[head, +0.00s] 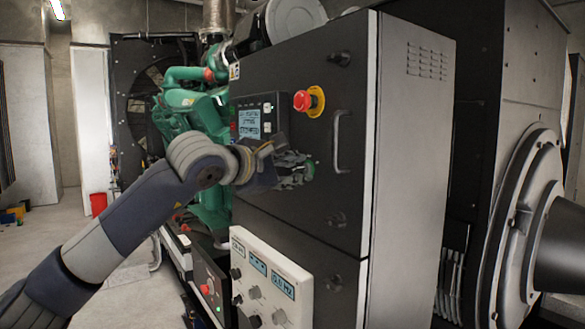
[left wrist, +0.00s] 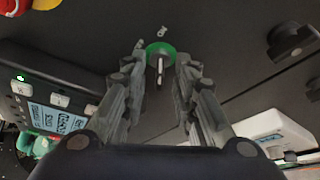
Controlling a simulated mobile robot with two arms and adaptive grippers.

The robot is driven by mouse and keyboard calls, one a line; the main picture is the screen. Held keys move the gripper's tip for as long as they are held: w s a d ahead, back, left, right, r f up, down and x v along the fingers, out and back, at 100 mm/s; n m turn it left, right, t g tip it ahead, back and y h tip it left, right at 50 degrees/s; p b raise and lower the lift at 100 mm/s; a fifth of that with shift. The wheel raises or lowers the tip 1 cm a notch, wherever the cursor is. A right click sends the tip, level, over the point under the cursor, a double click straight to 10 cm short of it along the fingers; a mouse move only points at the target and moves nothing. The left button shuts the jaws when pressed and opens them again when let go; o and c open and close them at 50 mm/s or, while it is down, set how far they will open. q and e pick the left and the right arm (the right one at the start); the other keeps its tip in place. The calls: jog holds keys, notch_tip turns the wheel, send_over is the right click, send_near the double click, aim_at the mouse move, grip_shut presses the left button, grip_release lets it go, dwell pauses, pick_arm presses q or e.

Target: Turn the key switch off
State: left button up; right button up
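The key switch (left wrist: 160,48) is a green ring with a thin dark key standing out of it, on the dark cabinet door. In the left wrist view the key lies upright in the picture, with a small pale mark above the ring. In the head view a bit of the green ring (head: 310,170) shows beyond my fingers. My left gripper (head: 297,170) is at the door, in front of the switch. In the left wrist view its two fingers (left wrist: 160,66) stand apart, one on each side of the key, with gaps between. My right gripper is not in view.
A red emergency stop button (head: 302,101) on a yellow base is above the switch. A display panel (head: 250,124) is to its left, a door handle (head: 338,140) to its right. Black latches (head: 337,219) stick out of the door. A white meter box (head: 270,279) stands below.

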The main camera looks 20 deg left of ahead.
pick_arm(q)
grip_shut()
jog(key=shift+n+g, duration=0.4)
jog(key=shift+n, duration=0.3)
jog(key=shift+w+a+r+n+g+h+p, duration=0.15)
jog(key=shift+n+g+h+p, duration=0.65)
jog(key=shift+n, duration=0.95)
jog(key=shift+a+r+n+g+h+p, duration=0.1)
jog(key=shift+n+g+h+p, duration=0.4)
jog(key=shift+n+g+h, duration=0.85)
jog(key=shift+n+t+y, duration=0.35)
jog(key=shift+n+t, duration=0.1)
jog(key=shift+n, duration=0.05)
